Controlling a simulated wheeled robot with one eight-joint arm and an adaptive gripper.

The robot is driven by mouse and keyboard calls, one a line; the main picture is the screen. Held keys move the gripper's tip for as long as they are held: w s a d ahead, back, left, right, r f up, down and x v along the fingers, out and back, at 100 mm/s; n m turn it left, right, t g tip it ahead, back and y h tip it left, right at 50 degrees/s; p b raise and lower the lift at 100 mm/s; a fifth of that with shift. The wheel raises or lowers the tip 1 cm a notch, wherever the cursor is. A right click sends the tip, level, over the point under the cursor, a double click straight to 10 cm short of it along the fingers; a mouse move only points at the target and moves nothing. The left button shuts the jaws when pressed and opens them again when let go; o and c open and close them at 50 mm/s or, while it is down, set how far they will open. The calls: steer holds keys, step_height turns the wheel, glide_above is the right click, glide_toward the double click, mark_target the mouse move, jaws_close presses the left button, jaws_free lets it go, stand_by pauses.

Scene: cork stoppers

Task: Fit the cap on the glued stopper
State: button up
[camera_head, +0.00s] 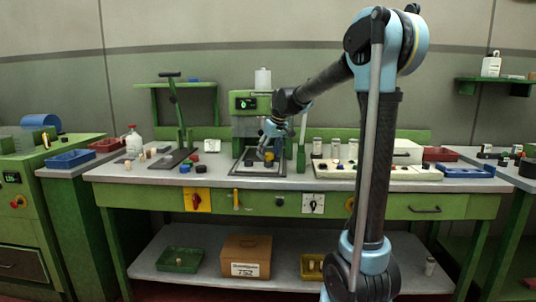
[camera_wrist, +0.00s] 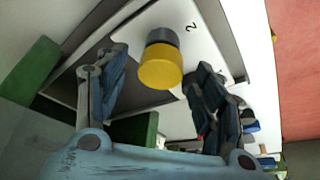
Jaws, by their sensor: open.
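My gripper (camera_wrist: 160,82) is open in the wrist view, one finger on each side of a short yellow cylinder (camera_wrist: 160,68). A dark grey cylindrical part (camera_wrist: 162,37) adjoins the yellow one at its far end. I cannot tell which of the two is cap or stopper, or how they are joined. Clear gaps show between the fingers and the yellow piece. They are over a pale plate (camera_wrist: 205,46) marked 2. In the head view my gripper (camera_head: 268,151) is low over the green press station, and the piece is small and mostly hidden there.
The green press (camera_head: 243,103) with a lit display stands behind my gripper. A pale rack (camera_head: 375,172) with several pieces and a blue tray (camera_head: 466,172) are to the right.

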steer(key=v, duration=1.2)
steer(key=s+d+f+m+h, duration=0.1)
steer(key=s+d+f+m, duration=0.1)
steer(key=s+d+f, duration=0.55)
steer(key=s+d+f+m, duration=0.2)
steer(key=s+d+f, duration=0.25)
steer(key=s, duration=0.65)
steer(key=s+d+f+m+h, duration=0.1)
steer(key=s+d+f, duration=0.3)
steer(key=s+f, duration=0.5)
steer(key=s+d+f+m+g, duration=0.1)
steer(key=s+d+f, duration=0.3)
steer(key=s+f, duration=0.5)
steer(key=shift+s+d+m+h, duration=0.15)
steer(key=shift+m+h, duration=0.25)
steer(key=shift+m, duration=0.4)
steer(key=shift+f, duration=0.1)
